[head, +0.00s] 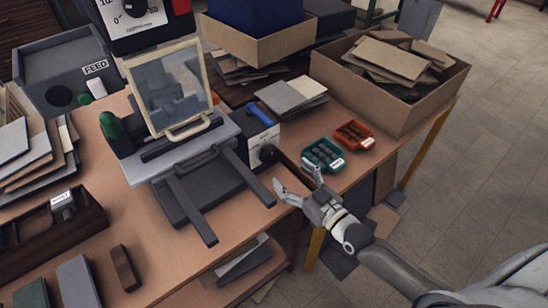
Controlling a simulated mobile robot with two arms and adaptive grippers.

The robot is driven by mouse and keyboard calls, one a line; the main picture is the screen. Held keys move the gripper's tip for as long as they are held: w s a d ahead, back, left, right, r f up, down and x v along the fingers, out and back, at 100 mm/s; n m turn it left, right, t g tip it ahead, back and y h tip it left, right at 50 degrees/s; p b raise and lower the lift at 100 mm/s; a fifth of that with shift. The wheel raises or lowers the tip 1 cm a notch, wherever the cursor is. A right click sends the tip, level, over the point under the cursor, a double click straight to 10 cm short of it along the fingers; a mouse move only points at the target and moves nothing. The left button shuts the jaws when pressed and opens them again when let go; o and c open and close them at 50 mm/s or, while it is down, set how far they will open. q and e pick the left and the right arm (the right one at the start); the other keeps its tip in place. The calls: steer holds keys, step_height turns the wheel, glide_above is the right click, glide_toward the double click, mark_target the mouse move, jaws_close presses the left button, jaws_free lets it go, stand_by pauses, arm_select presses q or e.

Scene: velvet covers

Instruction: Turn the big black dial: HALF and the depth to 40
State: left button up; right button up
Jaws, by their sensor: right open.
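A black dial (134,8) sits on a white scale plate at the top edge, on a dark machine head; part of the plate is cut off and its setting is too small to read. A round black knob (268,154) is on the right side of the press-like machine (181,158). My right gripper (295,184) is open and empty, to the right of and in front of this knob, near the bench's right edge and apart from the knob. My left gripper is out of view. No HALF or depth mark can be read.
A clear framed guard (168,86) stands over the machine bed, with two dark rails jutting forward. Green (322,154) and red (354,135) trays of small parts lie behind my right gripper. A cardboard box (335,65) of scraps is at the back right.

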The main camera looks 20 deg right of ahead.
mark_target(272, 157)
steer(key=x, duration=0.8)
steer(key=shift+w+a, duration=0.1)
steer(key=shift+w, duration=0.1)
steer(key=c, duration=1)
